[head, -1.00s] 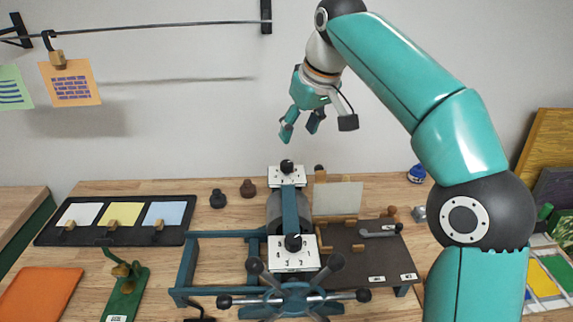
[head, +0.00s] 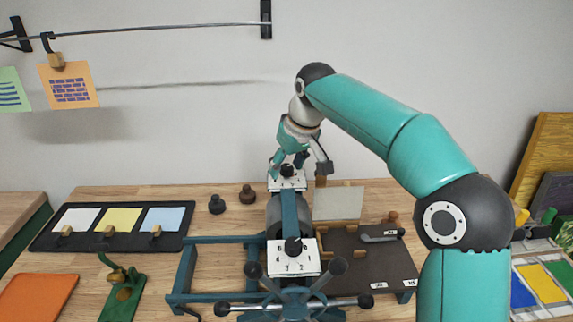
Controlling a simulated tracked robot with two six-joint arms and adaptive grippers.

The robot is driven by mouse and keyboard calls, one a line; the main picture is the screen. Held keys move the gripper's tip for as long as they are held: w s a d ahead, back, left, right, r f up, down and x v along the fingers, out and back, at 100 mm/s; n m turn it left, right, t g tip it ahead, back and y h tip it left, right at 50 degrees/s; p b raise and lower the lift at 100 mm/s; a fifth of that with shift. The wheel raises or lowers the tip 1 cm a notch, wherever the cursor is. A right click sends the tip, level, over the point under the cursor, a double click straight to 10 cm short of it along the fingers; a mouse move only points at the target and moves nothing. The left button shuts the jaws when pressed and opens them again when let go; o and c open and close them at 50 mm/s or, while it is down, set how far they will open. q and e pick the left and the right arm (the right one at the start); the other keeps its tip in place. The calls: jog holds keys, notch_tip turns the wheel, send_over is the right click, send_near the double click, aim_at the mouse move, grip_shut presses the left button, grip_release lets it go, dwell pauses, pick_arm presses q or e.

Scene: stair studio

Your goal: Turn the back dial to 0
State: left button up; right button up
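The back dial is a black knob (head: 287,170) on a white plate (head: 273,184) at the far end of the teal press frame (head: 289,212). My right gripper (head: 286,172) points down right over this knob, with its fingers spread on either side of it. I cannot tell whether the fingers touch it. The gripper hides part of the plate, and the back dial's numbers are too small to read. The front dial (head: 293,246) has a black knob on a white plate with numbers along its lower edge. My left gripper is not in view.
A spoked wheel (head: 293,299) stands at the front of the press. A brown board (head: 345,280) lies right. Cards hang from a rail (head: 160,26) above.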

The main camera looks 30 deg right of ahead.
grip_shut()
jog(key=shift+d+r+n+y+p, duration=0.1)
jog(key=shift+r+n+y+p, duration=0.2)
jog(key=shift+n+p, duration=0.65)
jog(key=shift+f+n+y+p, duration=0.2)
jog(key=shift+n+y+p, duration=0.1)
jog(key=shift+n+p, duration=0.25)
jog(key=shift+o, duration=0.4)
grip_release()
jog(key=v, duration=1.1)
jog(key=shift+r, duration=0.35)
